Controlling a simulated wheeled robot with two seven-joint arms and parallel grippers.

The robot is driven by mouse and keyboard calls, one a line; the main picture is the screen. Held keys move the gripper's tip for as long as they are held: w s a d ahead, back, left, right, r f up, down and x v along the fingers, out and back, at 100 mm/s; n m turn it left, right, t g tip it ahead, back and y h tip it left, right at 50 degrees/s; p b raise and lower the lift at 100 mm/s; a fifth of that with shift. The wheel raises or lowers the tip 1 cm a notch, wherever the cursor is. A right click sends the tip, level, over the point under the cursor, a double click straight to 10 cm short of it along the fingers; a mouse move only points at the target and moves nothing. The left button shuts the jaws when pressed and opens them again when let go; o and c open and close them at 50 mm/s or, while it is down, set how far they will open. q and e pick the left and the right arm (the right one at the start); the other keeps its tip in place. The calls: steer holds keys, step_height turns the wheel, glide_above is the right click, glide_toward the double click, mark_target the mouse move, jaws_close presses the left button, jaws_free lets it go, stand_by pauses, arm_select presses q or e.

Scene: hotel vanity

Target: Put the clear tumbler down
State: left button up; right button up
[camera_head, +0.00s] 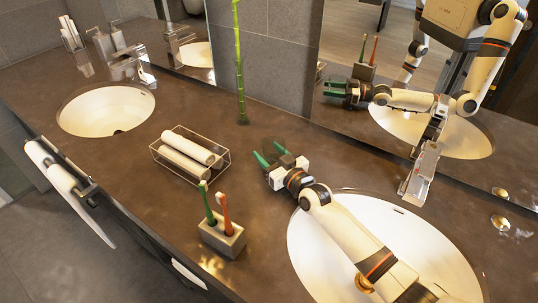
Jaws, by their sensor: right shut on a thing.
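My right gripper (268,155) reaches in from the lower right over the dark counter (300,135), beyond the right basin. Its green fingers are a little apart and shut on the clear tumbler, which is so transparent that its outline hardly shows between them. I cannot tell whether the tumbler touches the counter. My left gripper is not in view.
A clear box (190,172) of rolled white towels stands left of the gripper. A grey holder (222,237) with a green and a red toothbrush stands nearer. Basins lie left (100,108) and right (320,250). A green stalk (239,70) and a mirror (310,115) are behind.

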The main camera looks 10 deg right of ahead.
steer(key=shift+d+f, duration=0.1)
steer(key=shift+f, duration=0.05)
steer(key=o, duration=0.7)
steer(key=shift+f, duration=0.1)
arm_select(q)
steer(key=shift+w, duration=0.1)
arm_select(e)
steer(key=o, duration=0.4)
steer(key=shift+s+p, duration=0.25)
steer(key=shift+p, duration=0.05)
steer(key=p+v, duration=0.5)
steer(key=v, duration=0.5)
steer(key=shift+s+d, duration=0.15)
steer(key=shift+s, duration=0.25)
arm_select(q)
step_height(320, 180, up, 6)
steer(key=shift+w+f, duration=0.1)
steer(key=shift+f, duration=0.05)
arm_select(e)
steer(key=shift+s+d, duration=0.15)
steer(key=shift+s, duration=0.25)
